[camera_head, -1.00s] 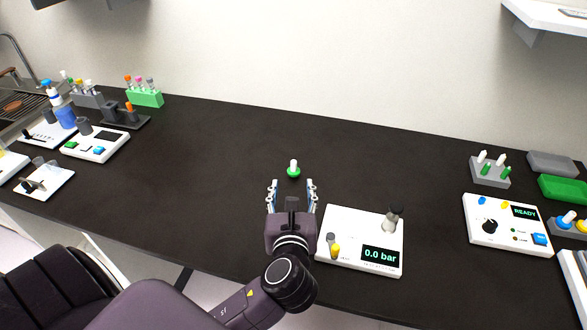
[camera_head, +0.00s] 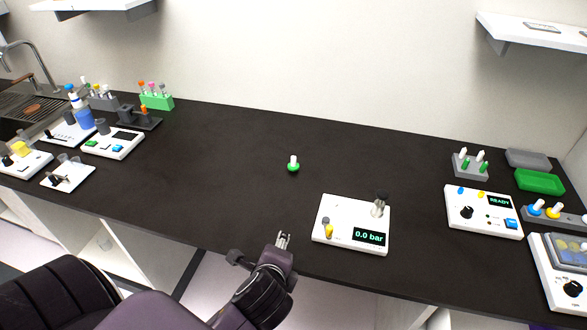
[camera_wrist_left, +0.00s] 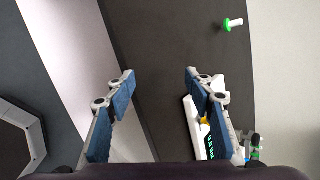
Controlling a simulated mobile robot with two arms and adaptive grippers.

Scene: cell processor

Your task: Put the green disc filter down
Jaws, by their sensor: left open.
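The green disc filter (camera_head: 293,167) stands on the dark bench near its middle, green disc at the bottom and white stem up. It also shows in the left wrist view (camera_wrist_left: 229,25), at the upper right, clear of the fingers. My left gripper (camera_head: 283,238) is over the front edge of the bench, nearer to me than the filter and apart from it. In the left wrist view its blue-padded fingers (camera_wrist_left: 158,85) are spread wide with nothing between them. My right gripper is not in view.
A white pressure device (camera_head: 350,222) reading 0.0 bar stands right of my gripper. A grey rack (camera_head: 470,165), a white READY device (camera_head: 482,212) and a green tray (camera_head: 540,181) are at the right. More devices and racks stand at the far left. The bench around the filter is clear.

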